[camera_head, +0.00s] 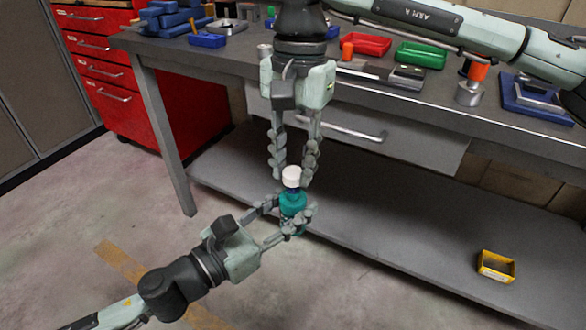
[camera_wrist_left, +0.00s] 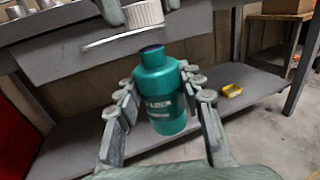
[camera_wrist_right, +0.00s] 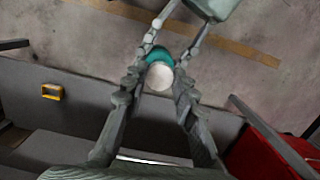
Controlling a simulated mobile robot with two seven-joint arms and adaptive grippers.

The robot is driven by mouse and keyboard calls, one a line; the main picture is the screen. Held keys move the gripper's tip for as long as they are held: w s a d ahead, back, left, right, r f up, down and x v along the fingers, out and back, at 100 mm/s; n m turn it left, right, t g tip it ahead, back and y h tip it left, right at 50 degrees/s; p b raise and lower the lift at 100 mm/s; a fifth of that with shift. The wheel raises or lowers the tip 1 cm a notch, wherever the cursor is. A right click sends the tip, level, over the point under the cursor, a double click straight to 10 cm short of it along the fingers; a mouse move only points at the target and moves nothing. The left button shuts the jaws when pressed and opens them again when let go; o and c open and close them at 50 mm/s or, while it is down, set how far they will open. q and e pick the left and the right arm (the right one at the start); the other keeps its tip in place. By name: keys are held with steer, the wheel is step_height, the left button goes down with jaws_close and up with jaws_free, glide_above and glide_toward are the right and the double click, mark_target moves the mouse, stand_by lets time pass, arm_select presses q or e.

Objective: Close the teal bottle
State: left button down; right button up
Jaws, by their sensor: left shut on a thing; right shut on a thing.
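The teal bottle (camera_head: 293,205) is upright in the air in front of the workbench. My left gripper (camera_head: 284,217) is shut on the bottle's body; the bottle also fills the middle of the left wrist view (camera_wrist_left: 160,95). The white cap (camera_head: 291,176) is held by my right gripper (camera_head: 293,172), which points down from above. In the left wrist view the cap (camera_wrist_left: 143,14) is above the bottle's dark neck, with a gap between them. In the right wrist view the cap (camera_wrist_right: 160,77) sits between the fingers and covers part of the teal bottle (camera_wrist_right: 160,54).
The grey workbench (camera_head: 240,57) behind carries red and green trays, blue blocks and metal parts. A yellow bin (camera_head: 496,266) lies on its lower shelf (camera_head: 400,240). A red drawer cabinet (camera_head: 100,75) stands at the left. The floor in front is clear.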

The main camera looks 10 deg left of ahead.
mark_target(293, 209)
steer(key=shift+f, duration=0.15)
steer(key=shift+f, duration=0.75)
steer(key=shift+f, duration=0.6)
